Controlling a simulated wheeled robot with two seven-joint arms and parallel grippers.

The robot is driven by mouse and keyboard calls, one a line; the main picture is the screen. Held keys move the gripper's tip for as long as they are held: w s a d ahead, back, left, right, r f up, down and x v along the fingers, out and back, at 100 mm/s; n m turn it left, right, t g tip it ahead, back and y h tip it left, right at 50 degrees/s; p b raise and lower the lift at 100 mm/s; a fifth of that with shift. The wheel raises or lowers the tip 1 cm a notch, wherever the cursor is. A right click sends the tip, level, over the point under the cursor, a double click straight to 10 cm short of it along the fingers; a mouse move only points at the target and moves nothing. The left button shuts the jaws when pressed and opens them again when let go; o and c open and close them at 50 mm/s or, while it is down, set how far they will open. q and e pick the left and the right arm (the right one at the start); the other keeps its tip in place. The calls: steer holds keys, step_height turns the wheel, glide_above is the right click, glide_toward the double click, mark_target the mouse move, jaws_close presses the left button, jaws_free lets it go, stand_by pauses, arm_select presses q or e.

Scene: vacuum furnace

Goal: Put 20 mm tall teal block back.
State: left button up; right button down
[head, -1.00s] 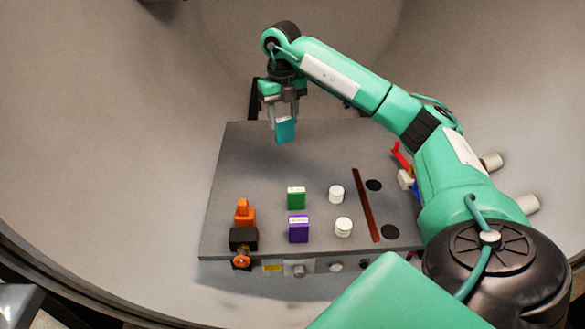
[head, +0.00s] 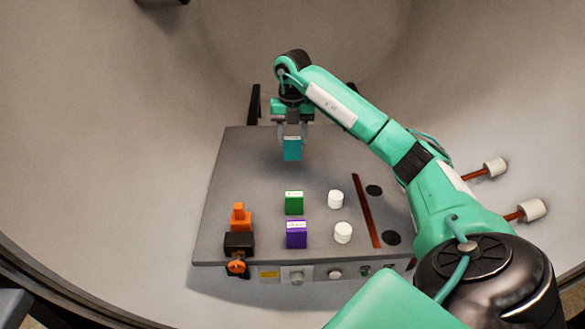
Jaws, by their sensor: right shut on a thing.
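The teal block (head: 292,150) is held upright between the fingers of my right gripper (head: 293,136). It appears to hang above the back part of the grey table plate (head: 235,165), behind the green block. The green block (head: 294,203) stands on the plate, with the purple block (head: 296,235) in front of it. Whether the teal block touches the plate is hard to tell; a faint shadow lies below it. My left gripper is not in view.
Two white cylinders (head: 335,199) (head: 343,233) stand right of the blocks. A brown strip (head: 367,211) and two dark discs (head: 391,237) lie farther right. An orange and black clamp (head: 239,241) sits at the front left. The plate's back left is clear.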

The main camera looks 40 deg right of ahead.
mark_target(292, 154)
step_height(292, 154, down, 5)
steer(key=shift+f+p, duration=0.2)
steer(key=shift+p, duration=0.1)
steer(key=shift+f, duration=0.5)
step_height(292, 154, down, 4)
steer(key=shift+f+p, duration=0.1)
steer(key=shift+p, duration=0.3)
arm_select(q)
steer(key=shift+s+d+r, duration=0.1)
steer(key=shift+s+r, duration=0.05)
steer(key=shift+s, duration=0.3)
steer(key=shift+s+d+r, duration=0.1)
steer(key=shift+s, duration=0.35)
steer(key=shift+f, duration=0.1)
arm_select(e)
steer(key=shift+f, duration=0.1)
